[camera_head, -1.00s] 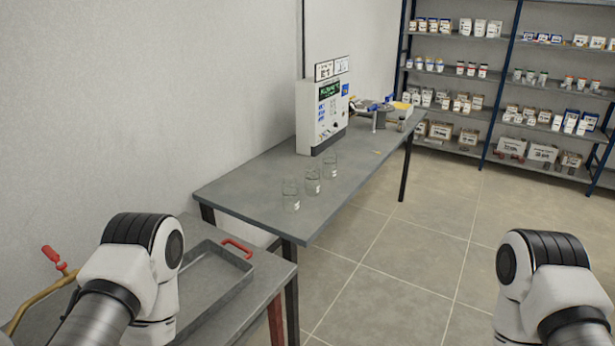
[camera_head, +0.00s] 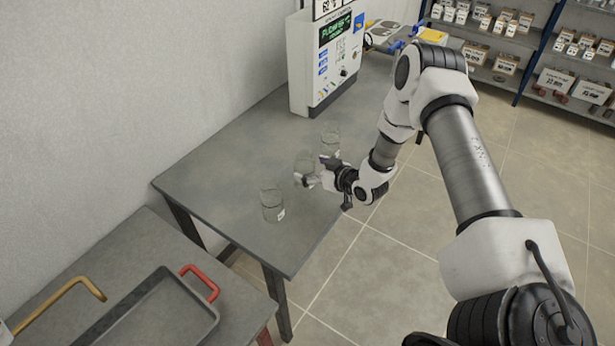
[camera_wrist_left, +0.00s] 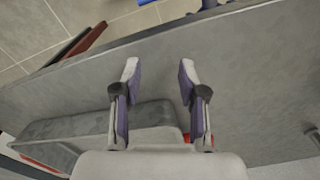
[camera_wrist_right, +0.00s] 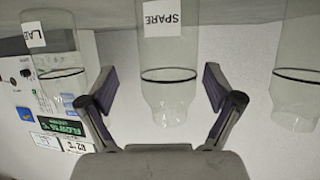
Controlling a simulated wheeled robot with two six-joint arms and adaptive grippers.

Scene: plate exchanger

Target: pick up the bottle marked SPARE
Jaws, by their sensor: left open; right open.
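The bottle marked SPARE (camera_wrist_right: 168,60) is clear glass and stands in the middle of the right wrist view, which shows it upside down. In the head view it is the middle bottle (camera_head: 304,162) of a row of three on the grey bench. My right gripper (camera_head: 314,171) is open and level with it, fingertips pointing at it. In the right wrist view the bottle lies in line with the gap between the fingers (camera_wrist_right: 158,78); I cannot tell how far it is between them. My left gripper (camera_wrist_left: 160,68) is open and empty, over a grey surface.
One bottle (camera_head: 272,204) stands nearer and another (camera_head: 331,137) farther; the farther one's label (camera_wrist_right: 33,35) starts with "LA". A white control unit (camera_head: 307,70) stands behind them on the bench (camera_head: 225,170). A tray with a red handle (camera_head: 199,284) lies at lower left.

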